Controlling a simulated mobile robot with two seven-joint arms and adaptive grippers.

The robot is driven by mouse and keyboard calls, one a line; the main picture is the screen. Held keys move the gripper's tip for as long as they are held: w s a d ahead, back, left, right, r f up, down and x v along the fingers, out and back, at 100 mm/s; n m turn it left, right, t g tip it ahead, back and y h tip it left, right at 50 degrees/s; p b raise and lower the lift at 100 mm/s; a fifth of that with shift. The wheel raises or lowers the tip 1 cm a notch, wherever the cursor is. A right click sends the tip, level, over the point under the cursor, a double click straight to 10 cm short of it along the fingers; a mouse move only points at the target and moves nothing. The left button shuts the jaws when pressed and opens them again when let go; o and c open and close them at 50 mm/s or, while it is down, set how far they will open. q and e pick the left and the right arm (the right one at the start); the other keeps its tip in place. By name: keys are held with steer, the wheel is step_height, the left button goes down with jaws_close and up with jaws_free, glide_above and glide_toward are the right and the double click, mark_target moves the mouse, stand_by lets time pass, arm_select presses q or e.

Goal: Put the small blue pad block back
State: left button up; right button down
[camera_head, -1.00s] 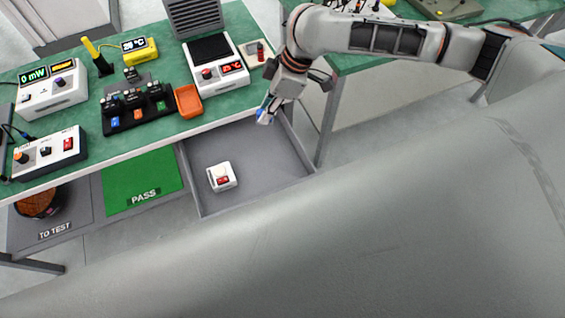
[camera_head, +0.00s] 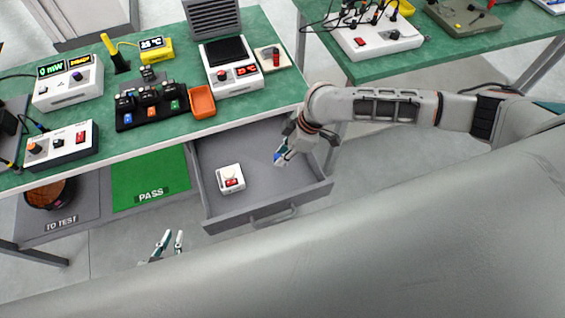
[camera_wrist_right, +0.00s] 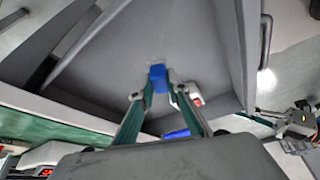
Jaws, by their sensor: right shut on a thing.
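The small blue pad block (camera_wrist_right: 157,78) is between the fingertips of my right gripper (camera_wrist_right: 160,88) in the right wrist view. In the head view my right gripper (camera_head: 283,157) is over the right part of the open grey drawer (camera_head: 262,212), with a bit of blue (camera_head: 278,158) at its tips. I cannot tell whether the block touches the drawer floor. A second blue patch (camera_wrist_right: 177,134) shows between the fingers nearer the palm. My left gripper (camera_head: 170,241) is open and empty at the lower left, in front of the bench.
A white box with a red switch (camera_head: 231,179) sits in the drawer's left part. The green PASS mat (camera_head: 150,178) and TO TEST area (camera_head: 65,220) lie left of it. The bench above holds instruments, a black block rack (camera_head: 150,112) and an orange tray (camera_head: 202,102).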

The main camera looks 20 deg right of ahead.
steer(key=shift+f, duration=0.25)
step_height(320, 180, down, 3)
steer(key=shift+f, duration=0.1)
arm_select(q)
steer(key=shift+w+d, duration=0.1)
steer(key=shift+d, duration=0.4)
arm_select(e)
steer(key=shift+f, duration=0.4)
steer(key=shift+f, duration=0.1)
steer(key=c, duration=1.9)
jaws_free()
steer(key=shift+b, duration=0.3)
arm_select(q)
steer(key=shift+a, duration=0.15)
steer(key=shift+s+a+f+p, duration=0.3)
steer(key=shift+s+a+p, duration=0.1)
steer(key=shift+a+p, duration=0.15)
arm_select(e)
steer(key=shift+v, duration=6.15)
